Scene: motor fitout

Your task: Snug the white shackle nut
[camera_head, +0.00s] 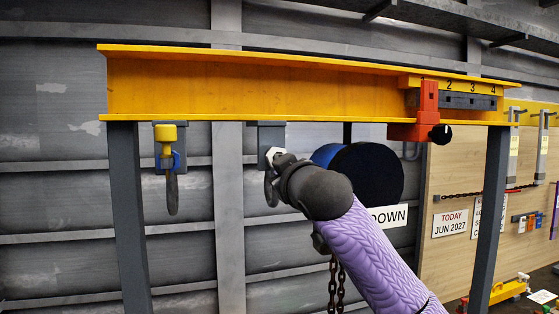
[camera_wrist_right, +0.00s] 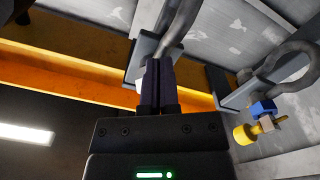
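The white shackle nut (camera_head: 273,154) is on the second shackle (camera_head: 270,188) under the yellow beam in the head view. My right arm comes in from below right and its dark wrist (camera_head: 303,183) hides part of this shackle. In the wrist view my right gripper (camera_wrist_right: 157,62) has its fingers close together, with no clear gap between them. Their tips are at the grey shackle (camera_wrist_right: 182,22) and its hanger plate. The white nut does not show clearly in the wrist view, and I cannot tell whether the tips touch it. My left gripper is out of view.
A shackle with a yellow nut (camera_head: 165,133) and blue part hangs to the left; its yellow nut also shows in the wrist view (camera_wrist_right: 245,133). The yellow beam (camera_head: 250,92) runs above. A dark blue-black drum (camera_head: 368,174) and chain (camera_head: 337,285) hang behind my arm. An orange clamp (camera_head: 428,105) is at the right.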

